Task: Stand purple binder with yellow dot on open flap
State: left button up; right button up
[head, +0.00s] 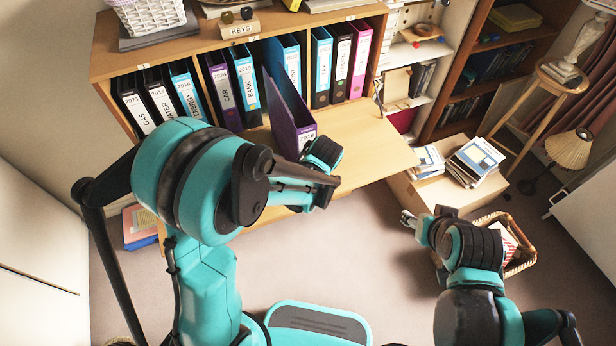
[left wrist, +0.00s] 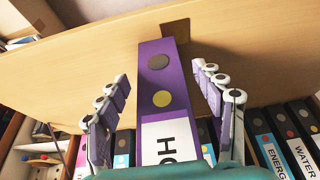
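The purple binder (head: 289,112) stands roughly upright at the open flap (head: 375,150), its spine facing me. In the left wrist view the yellow dot (left wrist: 162,98) is on its purple spine (left wrist: 153,78), beside a dark round hole. My left gripper (head: 322,162) is at the spine's lower part. Its fingers (left wrist: 160,78) are spread on both sides of the spine, with gaps visible. The binder's bottom edge is close to the flap; full contact cannot be told. My right gripper (head: 407,218) is away to the right, too small to read.
Labelled binders (head: 222,92) stand in the cabinet behind the flap. A box with papers (head: 460,190) and a wicker basket (head: 520,245) are at the right. A stool (head: 545,85) and lamp (head: 570,150) stand further right. The flap's right part is bare.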

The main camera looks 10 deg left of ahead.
pick_arm(q)
jog(key=shift+r, duration=0.1)
jog(key=p+v, duration=0.4)
jog(key=v, duration=0.7)
jog(key=s+a+r+m+t+h, duration=0.2)
jog(key=s+a+r+m, duration=0.4)
jog(key=s+a+r, duration=0.3)
jog(key=s+t, duration=0.1)
jog(key=s, duration=0.2)
jog(key=shift+m+h, duration=0.3)
jog(key=shift+m, duration=0.1)
jog(key=shift+a, duration=0.1)
notch_tip(320, 180, down, 4)
jog(key=b, duration=0.3)
jog(key=shift+r, duration=0.25)
